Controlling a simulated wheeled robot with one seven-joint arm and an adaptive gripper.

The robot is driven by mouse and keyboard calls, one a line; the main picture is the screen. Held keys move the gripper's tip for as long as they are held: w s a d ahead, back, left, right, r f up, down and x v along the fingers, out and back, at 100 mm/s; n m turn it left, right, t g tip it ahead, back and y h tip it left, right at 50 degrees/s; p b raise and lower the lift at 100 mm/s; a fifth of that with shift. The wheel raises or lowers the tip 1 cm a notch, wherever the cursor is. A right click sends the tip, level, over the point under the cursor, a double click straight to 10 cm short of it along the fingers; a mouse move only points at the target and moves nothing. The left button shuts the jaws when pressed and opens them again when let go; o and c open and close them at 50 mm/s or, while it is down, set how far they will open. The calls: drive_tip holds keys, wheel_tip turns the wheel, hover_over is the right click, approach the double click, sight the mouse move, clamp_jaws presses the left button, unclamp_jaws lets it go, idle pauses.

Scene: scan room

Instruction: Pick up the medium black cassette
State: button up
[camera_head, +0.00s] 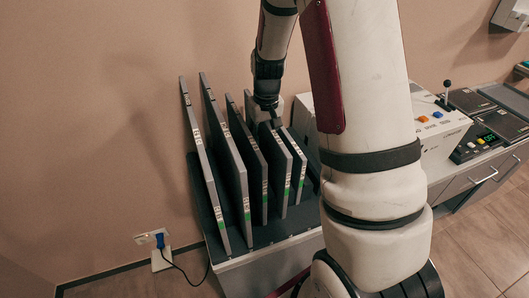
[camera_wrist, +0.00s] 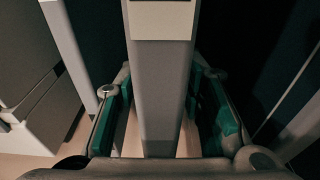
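Several dark flat cassettes stand on edge in a rack (camera_head: 262,243), two taller ones (camera_head: 203,165) at the left and shorter ones to the right. Each has a white label and a green mark on its front edge. My gripper (camera_head: 274,121) points down at the top of the shorter cassettes (camera_head: 277,172) at the right; my arm hides part of this area. In the wrist view, a grey cassette edge (camera_wrist: 161,90) with a pale label lies between the green finger pads of my gripper (camera_wrist: 160,100). Narrow gaps show beside it, so the fingers look open around it. I cannot tell its size class for certain.
Neighbouring cassettes (camera_wrist: 68,45) stand close on both sides of the fingers. A white control box (camera_head: 436,125) with a joystick and coloured buttons sits on the counter at the right. A wall socket (camera_head: 160,255) with a blue plug and cable is at the lower left.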

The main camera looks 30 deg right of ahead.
drive_tip(key=shift+c, duration=0.2)
clamp_jaws()
drive_tip(key=shift+r, duration=0.1)
wheel_tip(320, 180, up, 10)
idle(0.6)
wheel_tip(320, 180, up, 9)
drive_tip(key=p, duration=0.4)
idle(1.0)
